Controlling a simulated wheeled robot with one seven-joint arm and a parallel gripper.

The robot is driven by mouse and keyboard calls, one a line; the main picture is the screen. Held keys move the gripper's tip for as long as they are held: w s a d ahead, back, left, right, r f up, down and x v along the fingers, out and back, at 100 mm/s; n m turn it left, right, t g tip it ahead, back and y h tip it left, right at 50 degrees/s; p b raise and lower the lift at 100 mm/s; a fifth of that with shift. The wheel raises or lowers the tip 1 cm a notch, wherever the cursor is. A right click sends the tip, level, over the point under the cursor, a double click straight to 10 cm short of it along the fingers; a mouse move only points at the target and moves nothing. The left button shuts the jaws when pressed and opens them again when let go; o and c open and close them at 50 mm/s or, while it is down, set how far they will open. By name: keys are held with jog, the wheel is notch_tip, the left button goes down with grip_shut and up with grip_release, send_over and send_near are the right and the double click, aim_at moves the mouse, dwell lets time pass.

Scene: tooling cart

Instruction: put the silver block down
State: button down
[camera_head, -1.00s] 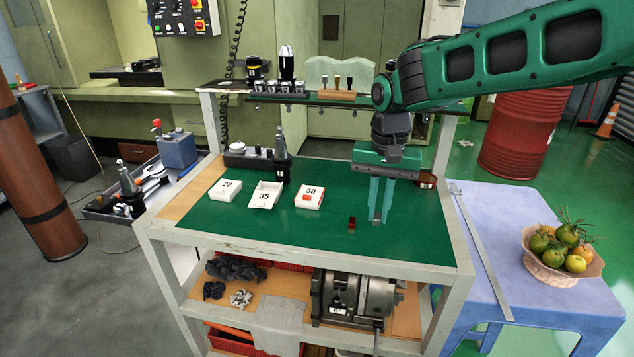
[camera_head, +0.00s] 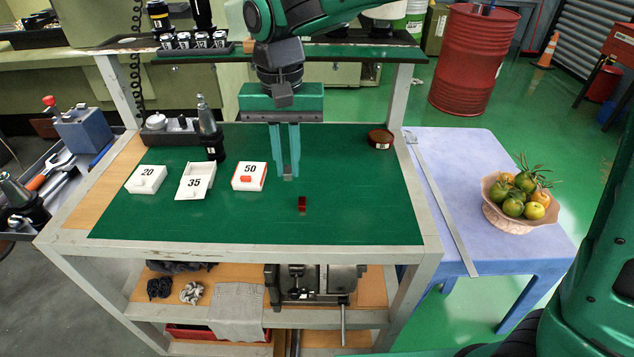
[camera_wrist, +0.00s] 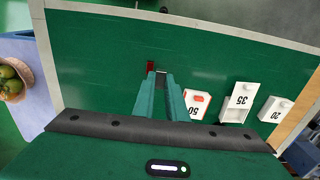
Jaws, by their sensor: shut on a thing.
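My gripper (camera_head: 287,174) is shut on the silver block (camera_head: 288,178), a small grey piece between the fingertips. In the wrist view the silver block (camera_wrist: 161,73) shows only in part between the fingers. The gripper points down over the green top of the cart (camera_head: 360,215), to the right of the white box marked 50 (camera_head: 249,177). The block appears to be held above the mat; the exact gap is hard to tell.
A small dark red block (camera_head: 302,204) lies close to the fingertips. White boxes marked 35 (camera_head: 195,182) and 20 (camera_head: 146,179) stand left. A tool holder (camera_head: 211,140) stands behind them. A round dark red tin (camera_head: 380,139) sits back right. The mat's right front is clear.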

send_over(338, 205)
notch_tip(338, 205, down, 6)
jog(key=shift+f, duration=2.2)
jog(key=shift+s+f, duration=0.1)
jog(key=c, duration=1.8)
grip_release()
jog(key=shift+o, duration=0.2)
notch_tip(338, 205, up, 12)
